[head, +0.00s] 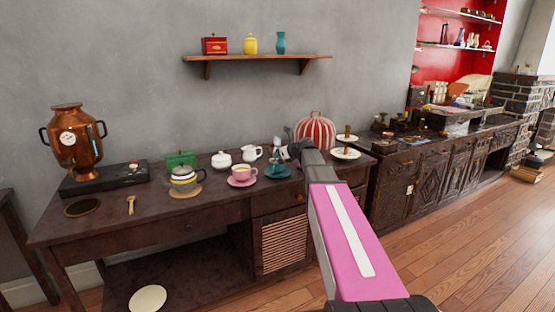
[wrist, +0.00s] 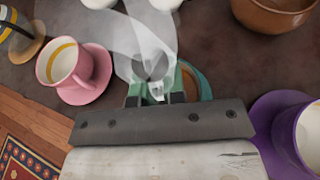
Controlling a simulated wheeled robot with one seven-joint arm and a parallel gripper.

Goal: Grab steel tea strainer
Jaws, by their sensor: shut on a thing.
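My gripper (head: 294,150) reaches over the back right of the dark wooden table (head: 110,222). In the wrist view my gripper (wrist: 160,92) is shut on a pale, greyish, partly see-through thing (wrist: 150,64), which looks like the steel tea strainer; its outline is blurred. It is just above or beside a teal saucer (wrist: 206,84), partly hidden by the fingers. In the head view the teal saucer (head: 278,174) lies below and left of my gripper. My arm hides part of the area behind it.
A pink cup (head: 242,172) on its saucer stands left of the teal saucer. A red striped cozy (head: 316,128) and a tiered stand (head: 346,152) stand behind.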

